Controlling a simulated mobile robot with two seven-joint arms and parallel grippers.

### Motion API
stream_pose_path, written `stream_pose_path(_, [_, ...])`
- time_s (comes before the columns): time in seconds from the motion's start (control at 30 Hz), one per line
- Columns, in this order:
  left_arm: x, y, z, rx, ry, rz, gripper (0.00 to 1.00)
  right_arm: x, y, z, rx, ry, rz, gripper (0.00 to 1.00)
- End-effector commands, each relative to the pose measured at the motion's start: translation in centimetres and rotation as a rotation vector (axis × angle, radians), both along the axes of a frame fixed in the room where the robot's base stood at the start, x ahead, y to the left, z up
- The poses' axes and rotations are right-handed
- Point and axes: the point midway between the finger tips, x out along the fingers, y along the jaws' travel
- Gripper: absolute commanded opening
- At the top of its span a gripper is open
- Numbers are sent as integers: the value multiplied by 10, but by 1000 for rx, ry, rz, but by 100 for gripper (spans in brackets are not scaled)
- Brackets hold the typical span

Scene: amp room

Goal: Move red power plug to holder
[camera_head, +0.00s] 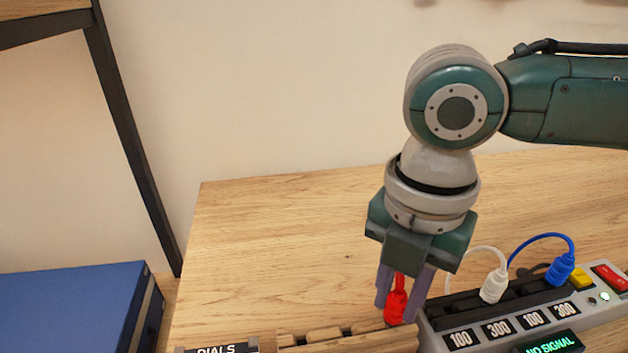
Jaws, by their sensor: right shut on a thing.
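My right gripper (399,308) points down and is shut on the red power plug (396,301), which is upright between its fingers. A wooden holder (372,343) with slots along its top lies at the bottom edge, partly cut off. The plug's lower end is at the holder's right end, by its back edge. I cannot tell whether it sits in a slot or just above or behind it. My left gripper is not in view.
A dark power strip (470,318) stands right of the holder, with a white plug (494,286) and a blue plug (560,269) with looping cables. Its display reads "NO SIGNAL". A blue box (70,305) is at left. The tabletop (270,245) behind the holder is clear.

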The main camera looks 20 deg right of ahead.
Motion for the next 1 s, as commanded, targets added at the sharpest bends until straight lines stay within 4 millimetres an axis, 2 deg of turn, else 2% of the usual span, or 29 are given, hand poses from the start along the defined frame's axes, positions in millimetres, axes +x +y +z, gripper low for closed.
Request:
stream_pose_path(0.37, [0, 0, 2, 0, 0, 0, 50, 0, 0, -1, 0, 0, 0, 0])
stream_pose_path(0.4, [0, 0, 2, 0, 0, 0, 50, 0, 0, -1, 0, 0, 0, 27])
stream_pose_path(0.7, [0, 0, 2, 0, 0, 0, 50, 0, 0, 0, 0, 0, -1, 61])
stream_pose_path(0.87, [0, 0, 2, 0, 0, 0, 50, 0, 0, 0, 0, 0, -1, 61])
stream_pose_path(1.0, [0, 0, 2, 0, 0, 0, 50, 0, 0, -1, 0, 0, -1, 75])
